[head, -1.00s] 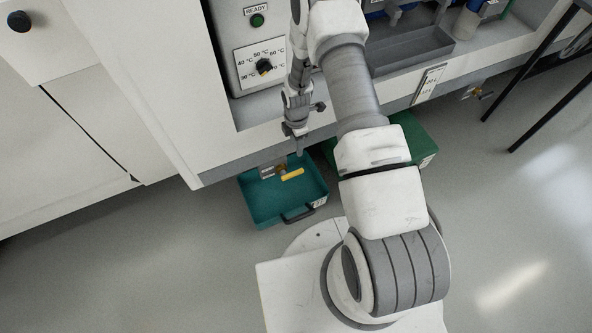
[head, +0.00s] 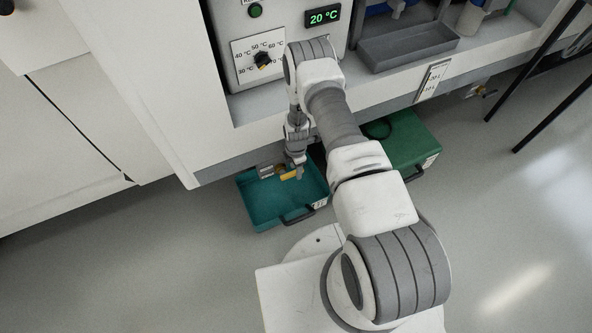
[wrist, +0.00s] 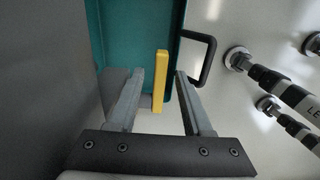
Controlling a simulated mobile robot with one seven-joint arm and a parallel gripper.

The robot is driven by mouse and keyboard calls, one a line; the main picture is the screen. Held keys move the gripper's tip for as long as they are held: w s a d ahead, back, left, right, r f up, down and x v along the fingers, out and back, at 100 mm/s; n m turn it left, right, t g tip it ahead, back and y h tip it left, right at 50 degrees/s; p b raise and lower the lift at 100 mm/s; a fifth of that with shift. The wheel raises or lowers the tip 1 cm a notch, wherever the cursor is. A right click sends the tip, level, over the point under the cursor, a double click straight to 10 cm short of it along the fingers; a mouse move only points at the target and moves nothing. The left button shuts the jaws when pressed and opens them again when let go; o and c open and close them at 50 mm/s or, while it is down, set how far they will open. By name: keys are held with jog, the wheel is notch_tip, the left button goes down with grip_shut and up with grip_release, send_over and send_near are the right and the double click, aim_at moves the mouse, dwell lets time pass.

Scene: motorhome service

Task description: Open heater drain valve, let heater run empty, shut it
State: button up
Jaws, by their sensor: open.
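The yellow valve lever (head: 288,176) is below the cabinet's lower edge, above the teal drain tray (head: 258,211). My gripper (head: 298,174) has come down at the lever, and its arm partly hides it. In the wrist view, the lever (wrist: 160,82) runs lengthwise between the two open fingers of my gripper (wrist: 159,73), with a gap on each side. The teal tray (wrist: 115,35) lies beyond it there. No water flow is visible. The display (head: 323,16) reads 20 °C. The temperature knob (head: 262,60) is on the panel to its lower left.
A green case (head: 412,140) stands on the floor right of the tray. Another small valve (head: 482,91) hangs below the cabinet further right, near black table legs (head: 545,85). Striped hoses (wrist: 275,85) show at the wrist view's right. The floor in front is open.

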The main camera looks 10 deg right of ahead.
jog(key=shift+f, duration=0.2)
grip_shut()
dwell(1.4)
